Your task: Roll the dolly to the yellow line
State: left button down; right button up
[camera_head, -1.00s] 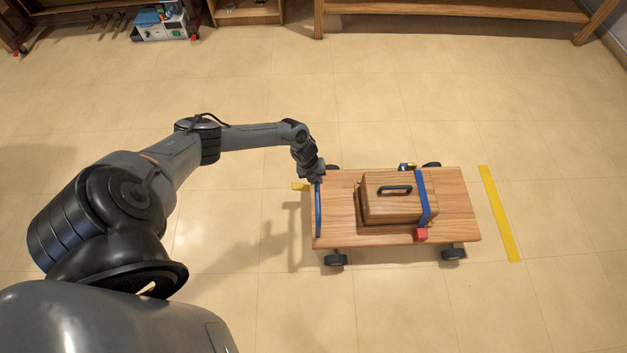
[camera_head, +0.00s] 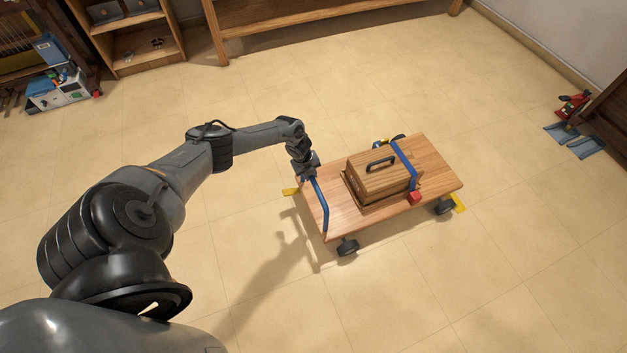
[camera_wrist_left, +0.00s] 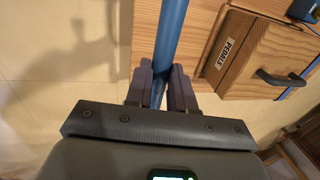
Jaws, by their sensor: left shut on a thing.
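The wooden dolly (camera_head: 440,179) stands on the floor on black wheels, angled in the head view. My left gripper (camera_head: 311,178) is at the far end of the blue handle bar (camera_head: 321,207), on the dolly's left end. In the left wrist view its fingers (camera_wrist_left: 160,88) are shut around the blue bar (camera_wrist_left: 171,35). My right gripper is not in view.
A wooden box (camera_head: 372,182) labelled PEDALS rides on the dolly under a blue strap (camera_head: 404,160) with a red block (camera_head: 415,197). Blue and red items (camera_head: 574,139) lie at the far right. The surrounding floor is clear.

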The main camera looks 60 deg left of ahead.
pick_arm(q)
jog(key=shift+w, duration=0.25)
jog(key=c, duration=1.2)
grip_release()
jog(key=shift+w, duration=0.1)
jog(key=shift+c, duration=0.2)
jog(key=shift+o, duration=1.4)
jog(key=shift+w, duration=0.2)
jog(key=shift+s+r, duration=0.1)
jog(key=shift+s, duration=0.05)
